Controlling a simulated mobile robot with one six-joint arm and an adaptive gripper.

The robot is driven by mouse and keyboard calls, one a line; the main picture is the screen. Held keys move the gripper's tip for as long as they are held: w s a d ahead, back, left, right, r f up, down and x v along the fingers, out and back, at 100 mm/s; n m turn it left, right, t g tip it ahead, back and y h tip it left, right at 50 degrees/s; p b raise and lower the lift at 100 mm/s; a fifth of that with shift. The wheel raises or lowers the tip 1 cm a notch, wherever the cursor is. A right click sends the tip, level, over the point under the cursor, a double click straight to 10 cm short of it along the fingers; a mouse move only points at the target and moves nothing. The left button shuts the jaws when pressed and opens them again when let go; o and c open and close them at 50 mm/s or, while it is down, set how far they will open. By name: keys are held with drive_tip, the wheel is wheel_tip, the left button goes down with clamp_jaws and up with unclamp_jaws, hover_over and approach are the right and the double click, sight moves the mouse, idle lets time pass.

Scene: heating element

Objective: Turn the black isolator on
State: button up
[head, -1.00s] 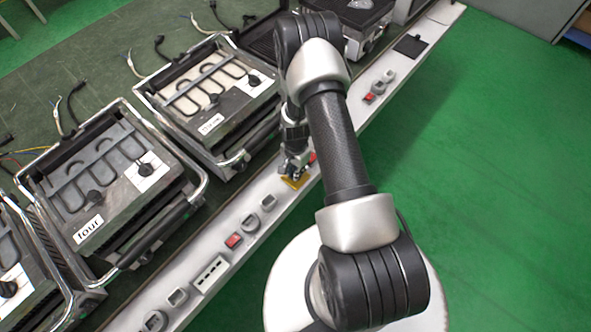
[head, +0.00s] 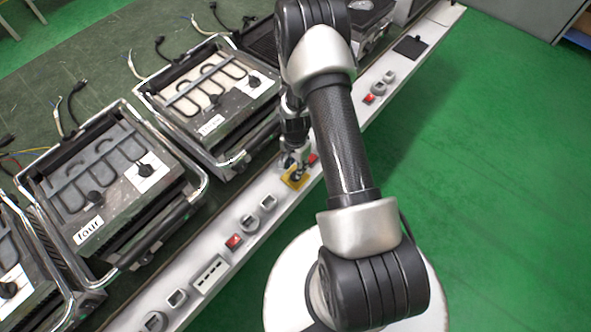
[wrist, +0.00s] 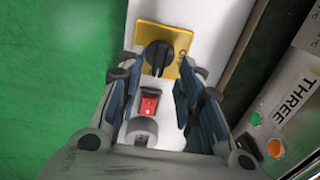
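The black isolator (wrist: 158,56) is a black rotary knob on a yellow plate (wrist: 145,32) with small lettering at its right edge, hard to read. In the head view the yellow plate (head: 294,179) sits on the white rail. My gripper (wrist: 157,64) is open. Its two blue-grey fingers stand left and right of the lower part of the knob in the wrist view, with gaps visible. I cannot tell how high the fingertips are above the plate. In the head view my gripper (head: 291,161) is beside the yellow plate, partly hidden by my arm.
A red rocker switch (wrist: 149,104) and a grey round socket (wrist: 141,130) lie between the fingers on the white rail (head: 240,205). A unit marked THREE (wrist: 292,98) stands on the right in the wrist view. Grills (head: 207,97) line the bench. The green floor is clear.

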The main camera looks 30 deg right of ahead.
wheel_tip(320, 180, up, 8)
idle(0.6)
drive_tip(key=shift+s+f, duration=0.1)
